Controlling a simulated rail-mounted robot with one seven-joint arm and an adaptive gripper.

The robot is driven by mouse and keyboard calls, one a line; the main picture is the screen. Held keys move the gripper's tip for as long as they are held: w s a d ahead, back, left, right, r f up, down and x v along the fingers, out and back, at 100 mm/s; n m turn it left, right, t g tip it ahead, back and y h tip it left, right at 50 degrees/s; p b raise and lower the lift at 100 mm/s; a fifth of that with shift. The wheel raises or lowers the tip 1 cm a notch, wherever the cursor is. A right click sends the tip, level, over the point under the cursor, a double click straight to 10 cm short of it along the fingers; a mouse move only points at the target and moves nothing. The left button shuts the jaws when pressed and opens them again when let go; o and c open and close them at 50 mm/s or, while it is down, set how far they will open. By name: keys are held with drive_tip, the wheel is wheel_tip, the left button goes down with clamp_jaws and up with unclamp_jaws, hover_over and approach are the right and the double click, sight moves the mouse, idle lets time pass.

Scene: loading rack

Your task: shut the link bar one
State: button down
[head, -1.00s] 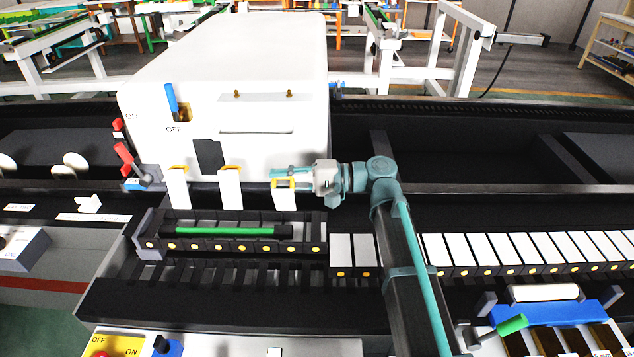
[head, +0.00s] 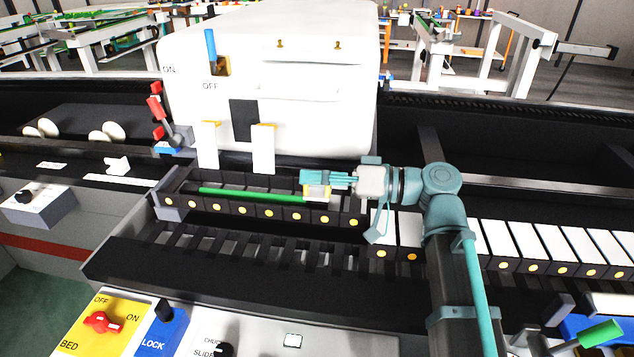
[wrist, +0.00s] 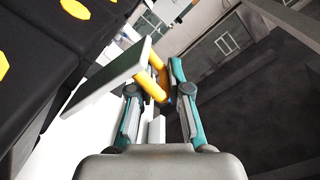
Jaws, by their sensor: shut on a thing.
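My gripper (head: 329,180) is shut on the yellow handle (wrist: 152,77) of a white flap, which I take for the link bar. The flap (head: 317,188) is tipped down toward the front, low over the right end of the black rack row with the green bar (head: 250,195). Its plate (wrist: 112,78) is tilted beside the fingers in the wrist view. Two similar white flaps with yellow tops stand upright to its left, one at the far left (head: 208,148) and one in the middle (head: 263,150). The gripper and arm hide what lies under the held flap.
A large white housing (head: 310,110) with a blue lever (head: 210,45) stands behind. A red lever (head: 155,108) is at its left. White-topped blocks (head: 530,243) line the rack to the right. A control panel (head: 130,315) is in front. The empty slots (head: 230,240) are clear.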

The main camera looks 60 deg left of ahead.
drive_tip(key=shift+s+d+f+n+b, duration=0.45)
drive_tip(key=shift+f+n, duration=0.15)
drive_tip(key=shift+s+d+f+b, duration=0.1)
drive_tip(key=shift+d+f+b, duration=0.05)
drive_tip(key=shift+f+b, duration=0.2)
drive_tip(key=c, duration=1.2)
unclamp_jaws()
drive_tip(key=shift+r, duration=0.1)
drive_tip(key=shift+c, duration=0.2)
drive_tip(key=shift+w+d, duration=0.15)
drive_tip(key=shift+w, duration=0.15)
drive_tip(key=v, duration=1.1)
drive_tip(key=shift+w, duration=0.2)
drive_tip(key=shift+d, duration=0.15)
